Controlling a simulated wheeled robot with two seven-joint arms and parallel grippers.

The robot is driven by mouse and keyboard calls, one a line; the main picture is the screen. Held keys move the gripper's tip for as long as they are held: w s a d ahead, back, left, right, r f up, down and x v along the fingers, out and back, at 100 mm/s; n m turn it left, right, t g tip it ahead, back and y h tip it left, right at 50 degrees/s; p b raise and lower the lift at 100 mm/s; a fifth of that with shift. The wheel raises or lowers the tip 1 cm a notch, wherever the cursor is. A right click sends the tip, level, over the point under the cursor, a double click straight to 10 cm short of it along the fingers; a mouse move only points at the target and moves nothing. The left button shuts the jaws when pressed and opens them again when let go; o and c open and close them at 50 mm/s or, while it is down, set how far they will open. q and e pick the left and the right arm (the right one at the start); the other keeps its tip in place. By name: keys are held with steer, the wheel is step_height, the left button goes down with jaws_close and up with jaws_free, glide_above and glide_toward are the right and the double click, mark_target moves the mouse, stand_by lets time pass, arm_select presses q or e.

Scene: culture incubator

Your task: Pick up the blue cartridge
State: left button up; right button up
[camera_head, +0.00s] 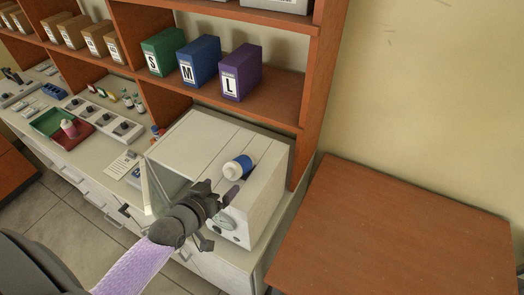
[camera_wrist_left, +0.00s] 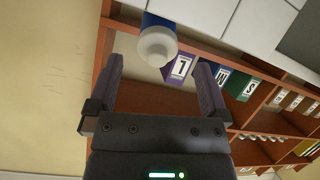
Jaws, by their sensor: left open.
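The blue cartridge (camera_head: 239,167) is a short cylinder with a blue body and a white end. It lies on its side on top of the white incubator (camera_head: 263,190). My left gripper (camera_head: 230,198) is just in front of it, near the incubator's front edge. In the left wrist view the cartridge (camera_wrist_left: 157,45) is ahead of the fingertips, between their lines, with its white end facing the camera. The left gripper (camera_wrist_left: 160,66) is open with nothing between its fingers. The cartridge's far end is hidden in the wrist view. My right gripper is not in view.
A wooden shelf above the incubator holds green, blue and purple boxes (camera_head: 240,72) marked S, M and L. A clear panel (camera_head: 160,188) stands open at the incubator's left. The bench at left holds trays and bottles. The wooden table (camera_head: 400,235) at right is bare.

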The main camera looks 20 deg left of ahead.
mark_target(234, 171)
arm_select(q)
steer(key=x, duration=0.5)
steer(key=r+x, duration=0.1)
steer(key=x, duration=0.1)
steer(key=shift+w+f+b, duration=0.15)
steer(key=shift+w+b, duration=0.15)
steer(key=shift+w, duration=0.05)
steer(key=c, duration=1.3)
